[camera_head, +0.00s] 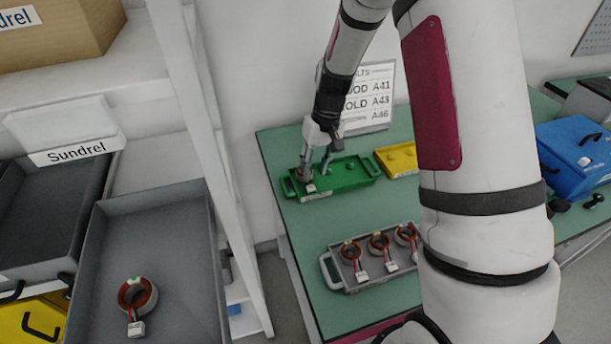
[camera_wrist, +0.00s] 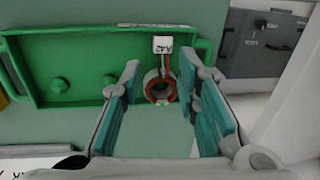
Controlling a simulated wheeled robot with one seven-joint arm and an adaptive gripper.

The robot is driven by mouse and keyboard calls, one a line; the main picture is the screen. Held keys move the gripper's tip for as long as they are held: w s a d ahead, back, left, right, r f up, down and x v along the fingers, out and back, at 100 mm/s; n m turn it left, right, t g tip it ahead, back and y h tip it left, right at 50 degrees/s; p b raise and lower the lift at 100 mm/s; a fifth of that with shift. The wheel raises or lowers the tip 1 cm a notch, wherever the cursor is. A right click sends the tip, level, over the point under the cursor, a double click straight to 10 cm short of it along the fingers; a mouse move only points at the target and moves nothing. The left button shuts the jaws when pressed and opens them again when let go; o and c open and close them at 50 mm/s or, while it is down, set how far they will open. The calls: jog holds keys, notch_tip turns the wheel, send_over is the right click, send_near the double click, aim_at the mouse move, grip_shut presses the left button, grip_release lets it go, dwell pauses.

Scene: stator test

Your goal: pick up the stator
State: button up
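A stator (camera_wrist: 159,90), a ring with copper-coloured winding, sits at one end of the green tray (camera_wrist: 80,40). Its wires run to a white connector (camera_wrist: 163,45). In the wrist view it shows between the two teal fingers of my gripper (camera_wrist: 159,72), which are apart, with a narrow gap on each side. In the head view my gripper (camera_head: 318,165) points down over the left end of the green tray (camera_head: 350,180), partly hiding that stator (camera_head: 303,174). I cannot tell the exact height of the fingertips over the tray.
A grey tray (camera_head: 338,285) with three stators stands nearer on the green table (camera_head: 312,235). A yellow tray (camera_head: 397,160) and a blue case (camera_head: 575,160) are to the right. Another stator (camera_head: 137,296) lies in a grey shelf bin (camera_head: 185,240). A sign stands behind.

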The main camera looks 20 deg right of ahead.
aim_at(310, 183)
jog(key=shift+w+a+f+p, duration=0.15)
jog(key=shift+a+f, duration=0.15)
jog(key=shift+f, duration=1.05)
jog(key=shift+s+a+f+p, duration=0.15)
jog(key=shift+a+f, duration=0.15)
jog(key=shift+f, duration=1)
jog(key=shift+w, duration=0.1)
jog(key=shift+c, duration=0.5)
grip_shut()
